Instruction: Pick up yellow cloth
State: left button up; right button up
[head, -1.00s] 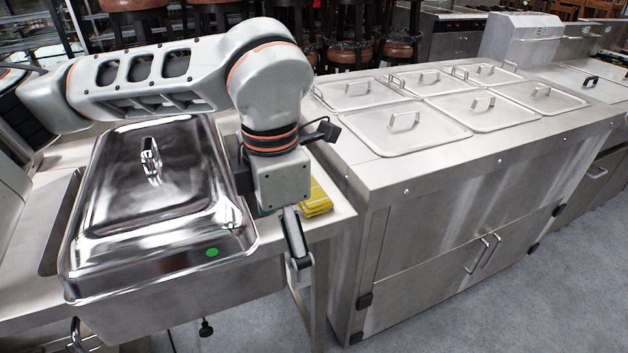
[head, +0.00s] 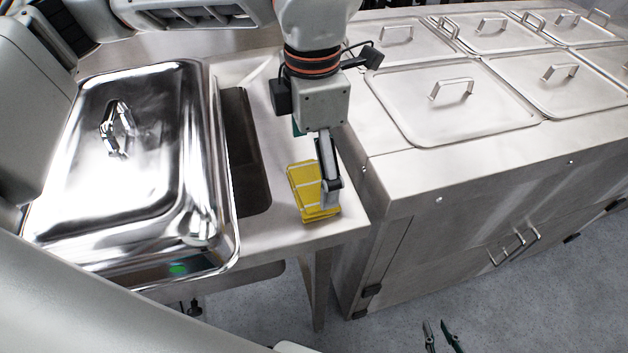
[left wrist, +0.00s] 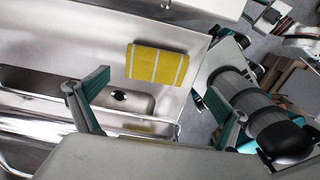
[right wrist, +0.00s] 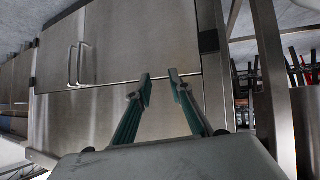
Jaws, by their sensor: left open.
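The yellow cloth (head: 306,188), folded with pale stripes, lies flat on the steel counter near its right front corner. It shows whole in the left wrist view (left wrist: 157,65). My left gripper (head: 322,180) points down over the cloth and hides part of its right side in the head view. In the left wrist view the left fingers (left wrist: 160,105) are wide apart with nothing between them; the cloth appears beyond the gap, apart from both fingers. My right gripper (head: 440,337) shows at the bottom of the head view. Its fingers (right wrist: 160,82) are apart and empty, facing a steel cabinet.
A large lidded steel chafing dish (head: 215,235) stands left of the cloth, with a dark sink basin (head: 245,160) between them. A steel cabinet (head: 430,215) with lidded pans (head: 450,105) stands close on the right. Grey floor (head: 380,320) is open in front.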

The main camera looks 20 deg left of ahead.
aim_at(312, 184)
pick_arm(q)
jog(key=f, duration=0.5)
jog(key=shift+w+a+f, duration=0.2)
jog(key=shift+w+f, duration=0.05)
jog(key=shift+w, duration=0.05)
jog(key=c, duration=1.1)
